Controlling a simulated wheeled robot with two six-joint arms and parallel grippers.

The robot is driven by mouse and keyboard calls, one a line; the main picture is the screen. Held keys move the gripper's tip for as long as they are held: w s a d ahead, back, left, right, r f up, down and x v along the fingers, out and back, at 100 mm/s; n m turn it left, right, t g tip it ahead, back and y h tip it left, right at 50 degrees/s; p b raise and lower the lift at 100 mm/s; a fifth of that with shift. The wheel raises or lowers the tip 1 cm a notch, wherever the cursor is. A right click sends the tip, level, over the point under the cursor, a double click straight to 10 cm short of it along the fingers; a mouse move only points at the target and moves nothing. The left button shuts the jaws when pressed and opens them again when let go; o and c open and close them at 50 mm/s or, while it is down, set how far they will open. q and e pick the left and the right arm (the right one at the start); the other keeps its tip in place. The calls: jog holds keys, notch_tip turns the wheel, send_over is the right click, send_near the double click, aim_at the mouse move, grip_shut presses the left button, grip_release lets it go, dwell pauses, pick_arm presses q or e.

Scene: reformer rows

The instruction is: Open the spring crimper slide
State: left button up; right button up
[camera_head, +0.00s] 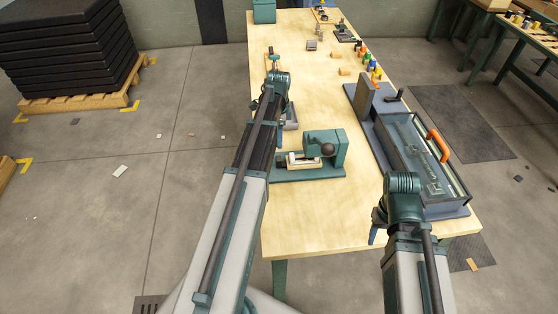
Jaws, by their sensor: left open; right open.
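A teal bench device (325,145) with a dark round knob (327,149) stands on the wooden table; it looks like the spring crimper. A pale block (303,160) sits low at its left side on a teal base. I cannot tell the slide's position. My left arm reaches up the table's left side, and my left gripper (273,66) is open, small in view beyond the device and apart from it. My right arm ends near the table's front right, with my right gripper (374,232) open, mostly hidden by its wrist and apart from the device.
A blue-grey fixture with a clear cover and orange handle (438,145) stands along the right edge of the table (310,215). Several coloured pieces (372,67) and small wooden blocks (345,71) lie further back. The table front centre is clear.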

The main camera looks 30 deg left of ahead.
aim_at(279, 158)
pick_arm(q)
notch_tip(279, 158, down, 12)
jog(key=b, duration=1.2)
jog(key=shift+f, duration=0.25)
grip_shut()
dwell(0.5)
